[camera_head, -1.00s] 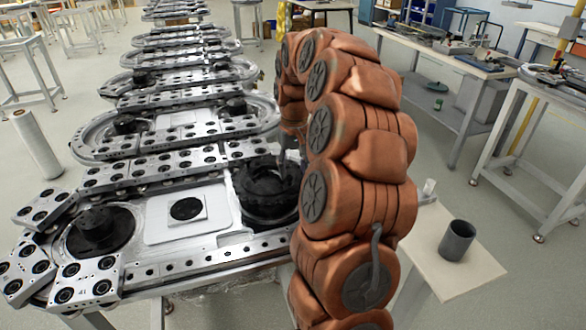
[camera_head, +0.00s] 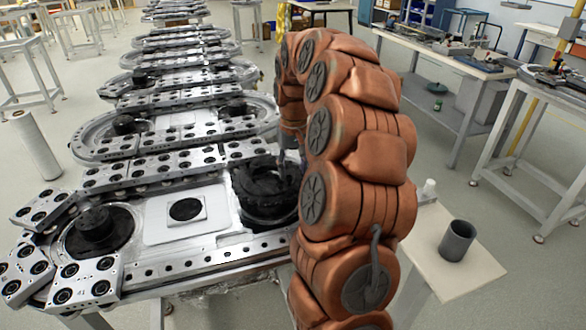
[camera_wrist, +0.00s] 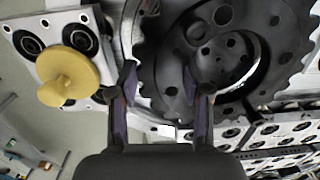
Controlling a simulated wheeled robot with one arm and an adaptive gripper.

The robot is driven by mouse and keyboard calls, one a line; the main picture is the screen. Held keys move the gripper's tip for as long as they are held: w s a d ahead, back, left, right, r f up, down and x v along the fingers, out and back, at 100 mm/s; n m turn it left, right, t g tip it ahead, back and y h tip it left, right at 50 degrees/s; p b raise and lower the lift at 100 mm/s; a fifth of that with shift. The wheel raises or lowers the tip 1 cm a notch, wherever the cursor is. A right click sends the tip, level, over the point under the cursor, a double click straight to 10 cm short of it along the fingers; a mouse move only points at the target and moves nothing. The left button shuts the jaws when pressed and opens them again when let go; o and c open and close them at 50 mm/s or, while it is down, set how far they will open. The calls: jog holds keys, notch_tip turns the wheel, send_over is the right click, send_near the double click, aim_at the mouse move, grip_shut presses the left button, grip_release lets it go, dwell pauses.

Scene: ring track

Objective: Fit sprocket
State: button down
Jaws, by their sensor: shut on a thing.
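The black toothed sprocket (camera_head: 262,180) is at the right end of the nearest ring track (camera_head: 235,245), over the dark hub seat there. It looks tilted rather than flat. In the wrist view the sprocket (camera_wrist: 175,75) fills the upper middle, with teeth along its edge and round holes in its face. My gripper (camera_wrist: 162,95) is shut on the sprocket's rim, one finger on each side. In the head view my arm hides most of the gripper. I cannot tell whether the sprocket touches the seat below it.
A dark hub (camera_head: 98,228) stands at the track's left end. A dark cup (camera_head: 457,241) stands on a small side table (camera_head: 425,235) at right. More ring tracks stretch behind.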

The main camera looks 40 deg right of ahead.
jog(key=shift+f+b, duration=0.3)
dwell(0.8)
jog(key=shift+r, duration=0.35)
jog(key=shift+c, duration=2.1)
grip_release()
notch_tip(320, 180, up, 12)
jog(key=shift+w+d, duration=0.15)
jog(key=shift+d, duration=0.1)
